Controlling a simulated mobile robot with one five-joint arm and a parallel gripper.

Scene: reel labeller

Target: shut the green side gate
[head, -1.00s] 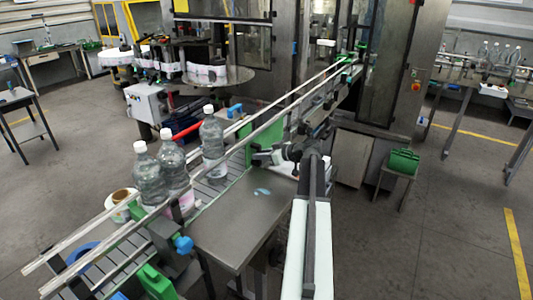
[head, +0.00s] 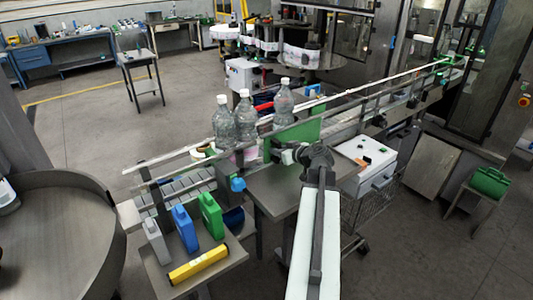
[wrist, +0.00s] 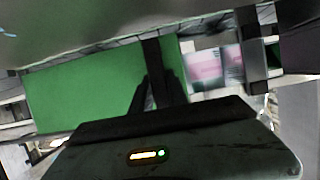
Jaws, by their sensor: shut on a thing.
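The green side gate (head: 305,134) is a flat green panel standing at the near side of the bottle conveyor, just right of the bottles. It fills much of the left half of the wrist view (wrist: 85,88). My gripper (head: 283,155) is at the gate's near face. In the wrist view my dark fingers (wrist: 158,92) are shut on a dark upright bar on the gate, near the panel's right part. The gate's lower edge is partly hidden by my gripper and arm.
Several clear bottles (head: 248,120) stand on the conveyor (head: 185,188) beside the gate. A steel table (head: 262,192) lies below my arm. A stand at the front left holds blue (head: 185,228) and green (head: 211,215) jugs and a yellow level (head: 198,265). A white-topped cart (head: 365,160) is at right.

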